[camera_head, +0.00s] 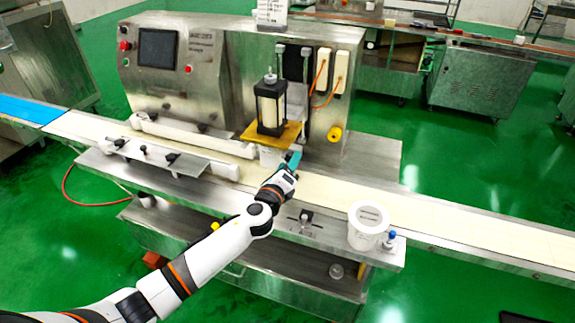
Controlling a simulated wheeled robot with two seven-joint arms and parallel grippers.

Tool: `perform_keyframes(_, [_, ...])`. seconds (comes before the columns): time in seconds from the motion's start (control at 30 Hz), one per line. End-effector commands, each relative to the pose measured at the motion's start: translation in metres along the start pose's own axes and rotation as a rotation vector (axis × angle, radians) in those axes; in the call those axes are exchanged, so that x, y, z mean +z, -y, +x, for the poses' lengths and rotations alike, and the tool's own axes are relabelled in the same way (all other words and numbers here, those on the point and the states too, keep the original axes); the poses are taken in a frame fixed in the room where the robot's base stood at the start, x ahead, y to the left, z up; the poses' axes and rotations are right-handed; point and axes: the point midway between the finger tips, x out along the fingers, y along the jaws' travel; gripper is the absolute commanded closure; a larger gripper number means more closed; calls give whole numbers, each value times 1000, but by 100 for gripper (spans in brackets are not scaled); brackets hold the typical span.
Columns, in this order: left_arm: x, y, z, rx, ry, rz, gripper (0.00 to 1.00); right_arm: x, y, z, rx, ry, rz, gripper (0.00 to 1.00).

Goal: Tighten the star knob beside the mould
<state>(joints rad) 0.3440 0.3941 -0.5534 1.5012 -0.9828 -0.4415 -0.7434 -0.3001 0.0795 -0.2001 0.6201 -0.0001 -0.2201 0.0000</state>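The mould unit (270,105), a black frame with pale cylinders, stands on an amber plate (252,135) against the machine front. My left arm reaches in from the lower left. My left gripper (293,160) is just right of and below the mould unit, over the pale conveyor belt. Teal parts show at its tip; I cannot tell whether its fingers are open or shut. No star knob shows clearly beside the mould; the gripper may hide it. A yellow knob (334,134) sits on the machine face to the right. My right gripper is out of view.
The conveyor belt (420,212) runs across the machine. A white tub (367,226) and a small blue-capped bottle (390,239) stand on the front shelf. A small clamp (305,217) is left of the tub. The control screen (158,48) is at upper left.

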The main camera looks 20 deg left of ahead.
Motion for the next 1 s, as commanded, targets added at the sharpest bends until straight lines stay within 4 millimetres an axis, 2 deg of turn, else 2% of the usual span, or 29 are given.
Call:
perform_keyframes(0.23, [-1, 0, 0, 1, -2, -2, 47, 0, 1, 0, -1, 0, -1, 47])
perform_keyframes(0.37, [0, 0, -8, 1, -1, -1, 47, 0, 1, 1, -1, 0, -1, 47])
perform_keyframes(0.47, [0, 1, -23, 0, 0, 0, 47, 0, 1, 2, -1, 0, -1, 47])
perform_keyframes(0.8, [1, 2, -93, 0, 1, 0, 47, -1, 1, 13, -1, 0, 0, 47])
perform_keyframes(1.0, [0, 1, -115, 0, 0, -1, 47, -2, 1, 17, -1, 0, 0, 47])
